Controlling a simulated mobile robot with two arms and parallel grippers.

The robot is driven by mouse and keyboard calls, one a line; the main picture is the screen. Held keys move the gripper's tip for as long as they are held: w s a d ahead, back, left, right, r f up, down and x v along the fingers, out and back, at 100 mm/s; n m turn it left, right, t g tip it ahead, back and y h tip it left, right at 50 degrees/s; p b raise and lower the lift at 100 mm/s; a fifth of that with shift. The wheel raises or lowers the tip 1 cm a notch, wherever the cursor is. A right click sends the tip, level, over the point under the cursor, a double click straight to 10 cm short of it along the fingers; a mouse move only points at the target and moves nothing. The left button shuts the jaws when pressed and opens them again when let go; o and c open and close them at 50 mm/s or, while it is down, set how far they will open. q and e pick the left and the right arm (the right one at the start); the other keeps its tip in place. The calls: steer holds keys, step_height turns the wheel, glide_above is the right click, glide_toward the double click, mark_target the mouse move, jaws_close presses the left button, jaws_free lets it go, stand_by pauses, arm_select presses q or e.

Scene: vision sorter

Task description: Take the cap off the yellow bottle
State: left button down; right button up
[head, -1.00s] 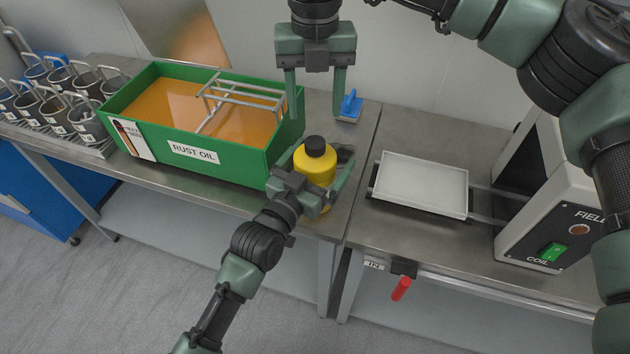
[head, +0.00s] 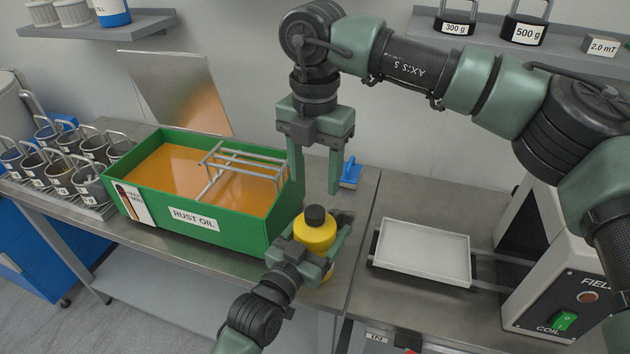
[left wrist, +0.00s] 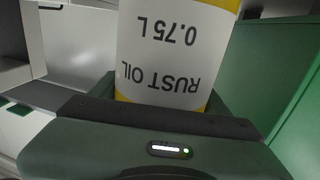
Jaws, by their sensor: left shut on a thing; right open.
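The yellow bottle (head: 314,236) stands upright on the metal bench, right of the green tank, with its black cap (head: 315,215) on top. My left gripper (head: 318,258) is shut around the bottle's body from the front. In the left wrist view the bottle's white label (left wrist: 175,50) reads "RUST OIL 0.75 L" upside down, between the fingers. My right gripper (head: 316,190) is open and empty, pointing down above and behind the cap, apart from it. The bottle's lower part is partly hidden by my left gripper.
The green tank (head: 235,238) of orange rust oil, with a wire rack (head: 245,160), is close on the left. A blue-handled brush (head: 350,172) lies behind. A white tray (head: 422,252) and the coil machine (head: 560,290) stand right. Several metal cups (head: 60,178) are far left.

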mark_target(315, 211)
steer(key=m, duration=0.6)
steer(key=shift+m, duration=0.3)
steer(key=m, duration=0.4)
steer(key=shift+m, duration=0.4)
steer(key=shift+f, duration=4)
steer(key=shift+c, duration=0.2)
